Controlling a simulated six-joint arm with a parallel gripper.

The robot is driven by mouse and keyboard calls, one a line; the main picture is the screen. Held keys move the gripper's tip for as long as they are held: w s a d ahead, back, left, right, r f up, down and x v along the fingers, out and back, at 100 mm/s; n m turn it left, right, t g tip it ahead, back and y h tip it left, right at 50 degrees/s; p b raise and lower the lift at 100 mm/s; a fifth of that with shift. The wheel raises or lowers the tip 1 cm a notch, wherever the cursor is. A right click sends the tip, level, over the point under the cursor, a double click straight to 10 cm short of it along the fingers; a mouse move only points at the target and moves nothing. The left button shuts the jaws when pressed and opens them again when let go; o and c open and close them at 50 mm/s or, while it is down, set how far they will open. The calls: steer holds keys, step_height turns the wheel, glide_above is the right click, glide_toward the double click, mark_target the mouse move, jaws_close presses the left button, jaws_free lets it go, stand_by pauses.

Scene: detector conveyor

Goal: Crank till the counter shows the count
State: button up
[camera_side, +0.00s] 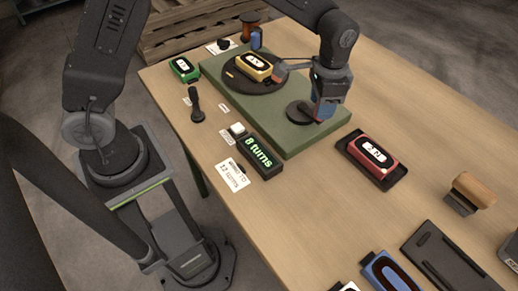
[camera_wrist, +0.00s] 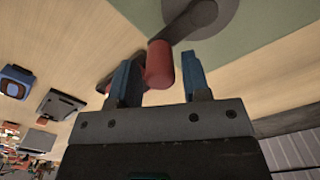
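The black counter box (camera_side: 258,154) shows "8 turns" in green and has a pale button on its end. A white card (camera_side: 233,174) beside it appears to read "wind to 12 turns". The crank's dark round hub (camera_side: 300,112) sits on the green base; its arm and red handle (camera_wrist: 159,64) show in the wrist view. My gripper (camera_side: 322,108) is down at the crank. In the wrist view its blue fingers (camera_wrist: 160,78) stand either side of the red handle, with a visible gap on the right. A yellow detector (camera_side: 254,67) lies on the black turntable (camera_side: 236,83).
A green detector (camera_side: 184,69) and a black lever-like object (camera_side: 196,105) lie left of the green base (camera_side: 290,145). A red detector (camera_side: 373,155) sits in a black tray to the right. A wooden-handled stamp (camera_side: 472,190) and a blue detector (camera_side: 389,273) are nearer the front.

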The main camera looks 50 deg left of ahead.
steer(key=shift+o, duration=0.6)
steer(key=shift+r, duration=0.1)
steer(key=shift+r, duration=3.9)
steer(key=shift+r, duration=0.15)
steer(key=s+a+r+n+t, duration=0.3)
steer(key=s+a+r, duration=0.5)
steer(key=s, duration=0.4)
steer(key=s+a+f+n+t, duration=0.1)
steer(key=s+a+n+t, duration=0.1)
steer(key=s, duration=0.8)
steer(key=shift+s+a+f+n+t, duration=0.35)
steer(key=shift+a+n, duration=0.15)
steer(key=shift+a, duration=0.55)
